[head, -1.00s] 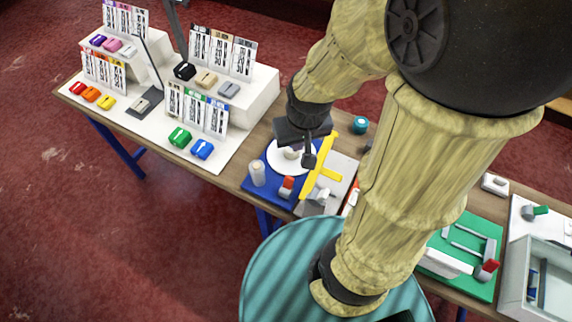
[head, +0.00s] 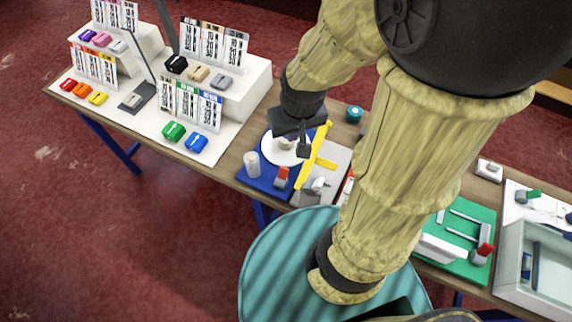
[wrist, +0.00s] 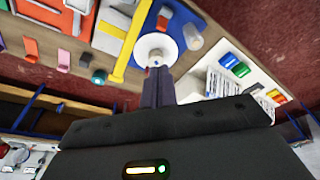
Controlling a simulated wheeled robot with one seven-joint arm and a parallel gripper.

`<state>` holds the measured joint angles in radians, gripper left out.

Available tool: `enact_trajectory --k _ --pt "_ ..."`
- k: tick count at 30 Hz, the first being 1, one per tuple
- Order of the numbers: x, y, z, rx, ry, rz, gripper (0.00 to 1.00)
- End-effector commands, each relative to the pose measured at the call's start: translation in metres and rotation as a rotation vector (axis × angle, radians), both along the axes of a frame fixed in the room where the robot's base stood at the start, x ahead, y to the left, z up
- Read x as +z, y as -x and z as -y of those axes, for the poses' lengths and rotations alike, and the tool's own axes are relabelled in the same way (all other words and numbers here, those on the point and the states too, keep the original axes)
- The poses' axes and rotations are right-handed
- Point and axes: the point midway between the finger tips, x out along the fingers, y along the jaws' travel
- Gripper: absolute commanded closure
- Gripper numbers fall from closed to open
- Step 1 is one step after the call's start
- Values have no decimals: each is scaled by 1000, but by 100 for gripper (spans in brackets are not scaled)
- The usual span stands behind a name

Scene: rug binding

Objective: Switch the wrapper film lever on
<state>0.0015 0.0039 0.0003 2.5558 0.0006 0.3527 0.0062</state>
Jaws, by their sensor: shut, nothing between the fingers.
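The wrapper is a blue base (head: 247,181) with a round white turntable (head: 271,154) and a white film roll (head: 252,164) standing on it. A small lever with a red handle (head: 282,174) sits at the base's front right; the red handle also shows in the wrist view (wrist: 164,13). Whether it is on or off I cannot tell. My gripper (head: 304,151) is shut and empty, pointing down over the turntable's right side, apart from the lever. In the wrist view its fingers (wrist: 157,70) overlap the turntable's edge.
A yellow bar (head: 314,157) stands right of the turntable, close to my gripper. A teal round item (head: 354,114) lies behind. A green station (head: 462,268) with another red-handled lever (head: 486,249) is at the right. Card stands and coloured blocks fill the left table.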

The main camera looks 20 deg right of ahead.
Motion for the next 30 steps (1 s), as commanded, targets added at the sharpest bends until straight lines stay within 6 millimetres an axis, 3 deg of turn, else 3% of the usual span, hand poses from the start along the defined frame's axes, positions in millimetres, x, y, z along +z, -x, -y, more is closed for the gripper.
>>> enact_trajectory --k 8,21,25,30 --pt "-37 -28 8 -175 -38 -75 100" --pt "-137 -92 38 -678 -119 -275 100" --pt "-151 -100 42 -753 -128 -307 100" --pt "-152 -102 42 -774 -130 -313 100"
